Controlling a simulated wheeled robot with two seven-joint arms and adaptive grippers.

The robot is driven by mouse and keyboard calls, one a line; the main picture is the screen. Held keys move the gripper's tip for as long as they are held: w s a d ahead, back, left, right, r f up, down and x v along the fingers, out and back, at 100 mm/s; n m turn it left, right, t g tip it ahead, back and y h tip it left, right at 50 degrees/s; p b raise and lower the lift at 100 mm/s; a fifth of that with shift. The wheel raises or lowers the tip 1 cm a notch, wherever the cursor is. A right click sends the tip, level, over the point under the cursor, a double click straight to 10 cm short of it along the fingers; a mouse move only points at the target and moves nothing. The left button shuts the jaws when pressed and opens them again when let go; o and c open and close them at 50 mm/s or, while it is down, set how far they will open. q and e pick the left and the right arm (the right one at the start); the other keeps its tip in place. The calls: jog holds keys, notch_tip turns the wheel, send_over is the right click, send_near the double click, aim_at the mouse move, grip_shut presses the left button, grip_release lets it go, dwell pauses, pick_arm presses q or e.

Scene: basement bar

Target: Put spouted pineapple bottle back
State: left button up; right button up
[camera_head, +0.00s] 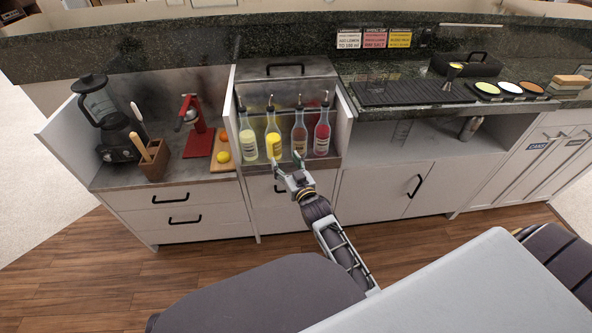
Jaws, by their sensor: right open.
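A spouted bottle with bright yellow liquid (273,144), which looks like the pineapple one, stands upright in the speed rail compartment (341,128). Its label is too small to read. It stands between a pale yellow spouted bottle (248,145) on its left and a brown spouted bottle (299,137) on its right. A red spouted bottle (322,135) stands at the right end. My right gripper (287,162) is open and empty in front of the row, just below the yellow and brown bottles. I cannot tell whether a fingertip touches a bottle. My left gripper is out of view.
Left of the bottles stand a blender (110,125), a wooden utensil holder (152,162), a red citrus press (196,130) and a board with fruit (222,152). On the right are a black drip mat (415,92), garnish bowls (508,88) and a steel shaker (470,128).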

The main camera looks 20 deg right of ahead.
jog(key=s+a+f+g, duration=0.2)
jog(key=s+f+g, duration=0.7)
jog(key=s+f, duration=0.6)
jog(key=s+f+n+g, duration=0.1)
jog(key=s+f+g, duration=0.2)
jog(key=s, duration=0.5)
jog(key=s+a+f+n+g, duration=0.1)
jog(key=s+f+g, duration=0.3)
jog(key=s+f, duration=0.2)
jog(key=s, duration=0.2)
jog(key=shift+s+f, duration=0.2)
jog(key=shift+s, duration=0.15)
